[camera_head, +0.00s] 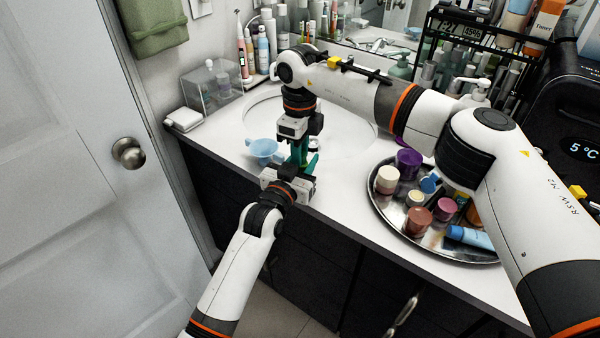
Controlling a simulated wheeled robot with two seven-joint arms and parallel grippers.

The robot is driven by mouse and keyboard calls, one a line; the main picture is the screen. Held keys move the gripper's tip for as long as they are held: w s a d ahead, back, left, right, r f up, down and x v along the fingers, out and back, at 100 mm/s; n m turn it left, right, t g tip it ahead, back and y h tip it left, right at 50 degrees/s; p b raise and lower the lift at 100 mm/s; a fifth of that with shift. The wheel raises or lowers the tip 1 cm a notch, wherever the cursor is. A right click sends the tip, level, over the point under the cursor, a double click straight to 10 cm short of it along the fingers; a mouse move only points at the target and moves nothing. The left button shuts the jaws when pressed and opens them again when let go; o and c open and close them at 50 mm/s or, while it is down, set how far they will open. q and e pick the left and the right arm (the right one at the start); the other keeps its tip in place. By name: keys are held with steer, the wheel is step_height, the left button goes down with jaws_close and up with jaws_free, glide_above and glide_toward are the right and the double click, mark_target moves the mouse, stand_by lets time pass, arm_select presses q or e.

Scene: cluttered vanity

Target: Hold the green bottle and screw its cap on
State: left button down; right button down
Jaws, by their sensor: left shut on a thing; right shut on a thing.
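The green bottle (298,154) stands upright near the front edge of the counter, mostly covered by my grippers. My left gripper (296,166) comes from the front at lower left and is shut on the bottle's lower part. My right gripper (301,140) points down from above and is shut at the bottle's top, where the cap sits. The cap itself is hidden between its jaws, so I cannot see how it sits on the neck.
A round metal tray (385,214) with several jars and tubes lies to the right. The sink (345,130) is behind. A clear box (211,88) and a row of bottles stand at the back left.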

steer(key=m, duration=0.8)
steer(key=shift+m, duration=0.3)
steer(key=m, duration=0.6)
steer(key=shift+m, duration=0.4)
steer(key=c, duration=1.2)
jaws_free()
steer(key=shift+o, duration=0.2)
steer(key=shift+r, duration=2.2)
steer(key=shift+c, duration=0.4)
